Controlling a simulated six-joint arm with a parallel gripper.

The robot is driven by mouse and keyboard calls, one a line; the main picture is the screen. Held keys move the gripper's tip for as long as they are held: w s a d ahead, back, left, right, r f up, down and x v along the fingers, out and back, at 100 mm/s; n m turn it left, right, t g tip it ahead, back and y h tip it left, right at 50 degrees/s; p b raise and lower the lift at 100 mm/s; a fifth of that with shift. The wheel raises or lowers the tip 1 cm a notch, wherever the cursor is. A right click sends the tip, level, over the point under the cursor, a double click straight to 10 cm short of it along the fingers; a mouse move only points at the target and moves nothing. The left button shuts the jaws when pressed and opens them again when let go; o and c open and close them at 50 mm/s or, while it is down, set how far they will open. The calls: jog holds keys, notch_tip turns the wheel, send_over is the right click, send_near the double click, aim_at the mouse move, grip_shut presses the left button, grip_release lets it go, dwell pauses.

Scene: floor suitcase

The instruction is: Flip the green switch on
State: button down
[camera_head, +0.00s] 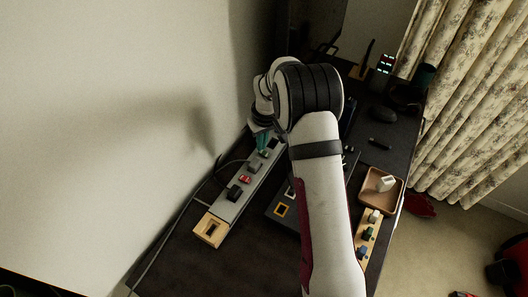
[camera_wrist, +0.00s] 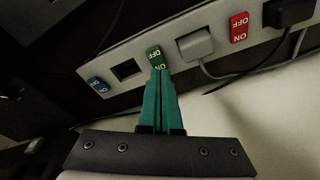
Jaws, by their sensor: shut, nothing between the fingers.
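The green switch (camera_wrist: 155,56) sits on a grey power strip (camera_wrist: 217,40) in the wrist view. It is marked OFF on its far part and ON on its near part. My gripper (camera_wrist: 160,72), with teal fingers, is shut and empty. Its tips are at the near ON end of the switch and partly cover it; I cannot tell whether they touch. Which side of the switch is pressed down is not clear. In the head view my gripper (camera_head: 264,148) points down at the strip (camera_head: 224,209), and the green switch is mostly hidden.
Beside the green switch are an empty socket (camera_wrist: 126,69) and a grey plug (camera_wrist: 195,44). A red switch (camera_wrist: 239,27), a blue switch (camera_wrist: 97,85) and a black plug (camera_wrist: 290,12) share the strip. A wooden tray (camera_head: 394,203) stands right of my arm; the wall rises at left.

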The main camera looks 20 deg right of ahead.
jog(key=shift+f, duration=0.65)
jog(key=shift+r, duration=3.55)
jog(key=s+a+r+m, duration=0.3)
jog(key=s+r, duration=0.6)
jog(key=s, duration=0.3)
jog(key=s+a+m+g, duration=0.1)
jog(key=s+a+m, duration=0.1)
jog(key=s, duration=1)
jog(key=s+a+r+m+g+y, duration=0.1)
jog(key=s+a+m, duration=0.1)
jog(key=s, duration=1.1)
jog(key=shift+m, duration=0.8)
